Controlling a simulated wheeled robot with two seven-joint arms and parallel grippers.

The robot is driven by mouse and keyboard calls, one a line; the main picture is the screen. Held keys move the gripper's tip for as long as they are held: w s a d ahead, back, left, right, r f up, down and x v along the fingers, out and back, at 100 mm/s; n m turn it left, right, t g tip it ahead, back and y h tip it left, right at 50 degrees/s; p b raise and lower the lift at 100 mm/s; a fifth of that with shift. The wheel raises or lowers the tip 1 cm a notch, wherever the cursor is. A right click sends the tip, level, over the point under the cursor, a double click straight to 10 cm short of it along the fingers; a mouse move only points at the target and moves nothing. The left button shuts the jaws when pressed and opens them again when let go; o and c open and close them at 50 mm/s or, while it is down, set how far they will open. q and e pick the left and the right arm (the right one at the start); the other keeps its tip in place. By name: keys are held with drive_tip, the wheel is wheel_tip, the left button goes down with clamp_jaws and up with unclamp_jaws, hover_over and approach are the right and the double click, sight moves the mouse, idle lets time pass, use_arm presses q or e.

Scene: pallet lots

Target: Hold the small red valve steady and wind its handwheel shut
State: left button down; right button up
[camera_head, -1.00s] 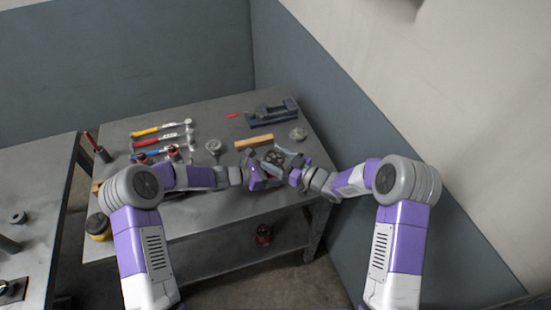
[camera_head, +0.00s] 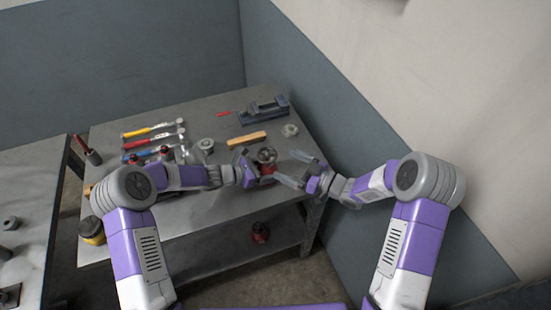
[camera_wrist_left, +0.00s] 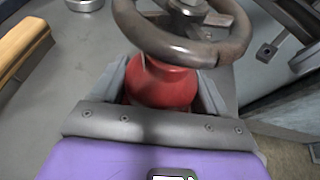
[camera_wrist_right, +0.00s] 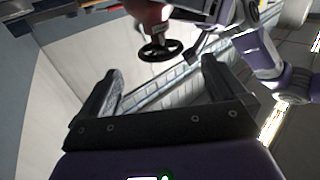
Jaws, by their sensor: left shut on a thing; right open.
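The small red valve (camera_head: 266,168) stands near the front right of the bench, with its dark handwheel (camera_head: 267,155) on top. My left gripper (camera_head: 254,172) is shut on the valve's red body from the left. In the left wrist view the red body (camera_wrist_left: 162,86) sits between my fingers, below the grey handwheel (camera_wrist_left: 178,48). My right gripper (camera_head: 296,168) is open and empty, just right of the valve and apart from it. In the right wrist view the handwheel (camera_wrist_right: 160,50) shows beyond my open fingers.
A wooden block (camera_head: 246,139), a blue vise (camera_head: 263,109) and a round grey part (camera_head: 290,130) lie behind the valve. Several hammers (camera_head: 153,130) and other red-topped parts (camera_head: 166,153) are at the left. The bench's right edge and the wall are close to my right arm.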

drive_tip(key=v, duration=0.4)
drive_tip(key=shift+d, duration=0.1)
